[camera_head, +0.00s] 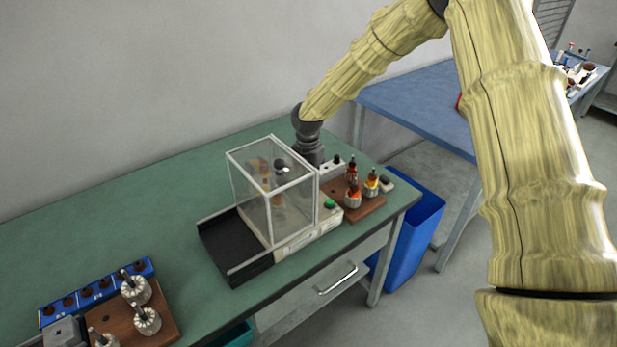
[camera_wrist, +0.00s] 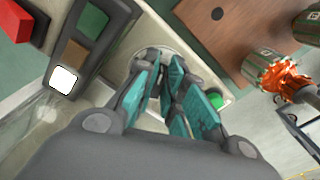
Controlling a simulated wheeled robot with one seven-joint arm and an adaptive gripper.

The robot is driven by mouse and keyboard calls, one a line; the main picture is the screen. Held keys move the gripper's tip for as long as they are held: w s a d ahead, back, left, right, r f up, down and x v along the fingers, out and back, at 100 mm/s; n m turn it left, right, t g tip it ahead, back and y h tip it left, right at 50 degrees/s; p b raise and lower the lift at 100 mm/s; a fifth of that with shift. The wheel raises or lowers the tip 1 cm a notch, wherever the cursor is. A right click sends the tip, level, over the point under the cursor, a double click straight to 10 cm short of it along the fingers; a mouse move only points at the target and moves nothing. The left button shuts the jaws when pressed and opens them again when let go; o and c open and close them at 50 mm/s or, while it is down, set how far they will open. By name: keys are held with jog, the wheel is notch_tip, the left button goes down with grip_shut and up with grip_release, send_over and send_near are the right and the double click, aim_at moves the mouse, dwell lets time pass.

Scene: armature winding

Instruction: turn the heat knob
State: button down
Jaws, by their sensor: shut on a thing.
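My gripper (camera_wrist: 163,62) points down at a pale machine top in the wrist view, its teal-padded fingers closed together over a round light dial plate (camera_wrist: 172,38). The heat knob is between the fingertips and mostly hidden by them; its turn angle cannot be read. A green button (camera_wrist: 216,100) is just right of the fingers. In the head view the dark wrist of my gripper (camera_head: 309,150) comes down behind the clear box (camera_head: 275,190), and the fingertips are hidden. The green button (camera_head: 330,204) shows on the machine's front right corner.
A wooden board (camera_head: 372,208) with wound armatures (camera_head: 353,196) stands close right of the machine. A black tray (camera_head: 232,262) lies at its left. Another board (camera_head: 168,318) with armatures and a blue rack (camera_head: 95,288) are at the front left. The green bench is clear between them.

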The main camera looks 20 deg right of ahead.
jog(key=shift+w+n+p, duration=0.1)
jog(key=shift+n+p, duration=0.65)
jog(key=shift+n, duration=0.55)
jog(key=shift+a, duration=0.1)
jog(key=c, duration=1.5)
grip_release()
jog(key=shift+r, duration=0.1)
notch_tip(320, 180, up, 12)
